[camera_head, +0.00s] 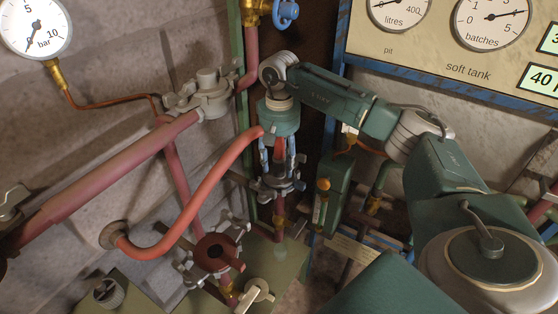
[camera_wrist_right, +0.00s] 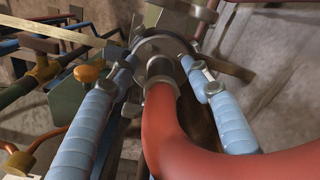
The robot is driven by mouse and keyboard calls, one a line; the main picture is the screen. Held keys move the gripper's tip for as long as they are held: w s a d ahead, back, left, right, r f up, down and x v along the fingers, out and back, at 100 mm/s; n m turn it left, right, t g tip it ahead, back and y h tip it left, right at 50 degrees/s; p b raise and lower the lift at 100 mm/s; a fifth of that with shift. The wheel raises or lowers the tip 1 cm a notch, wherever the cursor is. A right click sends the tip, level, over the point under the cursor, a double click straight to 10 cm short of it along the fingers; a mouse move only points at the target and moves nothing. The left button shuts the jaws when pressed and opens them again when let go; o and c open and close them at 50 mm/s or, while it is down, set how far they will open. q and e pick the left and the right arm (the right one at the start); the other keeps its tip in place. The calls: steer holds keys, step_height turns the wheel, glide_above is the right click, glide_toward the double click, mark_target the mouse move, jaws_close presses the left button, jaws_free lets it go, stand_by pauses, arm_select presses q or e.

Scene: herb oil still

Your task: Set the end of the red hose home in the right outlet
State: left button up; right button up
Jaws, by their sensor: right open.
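The red hose (camera_head: 190,205) curves from a round wall fitting up to my right gripper (camera_head: 279,168), then its end turns down between the fingers. In the right wrist view the hose (camera_wrist_right: 190,140) ends in a grey metal collar (camera_wrist_right: 160,88). The collar meets the round flange of the right outlet (camera_wrist_right: 150,46), roughly in line with it; how deep it sits I cannot tell. The outlet (camera_head: 278,188) also shows below the fingers in the head view. My right gripper's blue fingers (camera_wrist_right: 160,64) are open, one on each side of the collar, apart from it. My left gripper is out of view.
A second outlet with a dark red cap (camera_head: 216,252) and clamp lugs stands to the lower left. A green post (camera_head: 240,120) and pipes rise close behind. A small green box (camera_head: 333,190) with an orange knob (camera_head: 323,184) stands close right of the outlet.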

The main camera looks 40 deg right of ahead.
step_height(320, 180, up, 12)
steer(key=shift+f, duration=0.15)
step_height(320, 180, up, 8)
steer(key=p, duration=0.7)
steer(key=shift+f, duration=0.25)
stand_by(0.7)
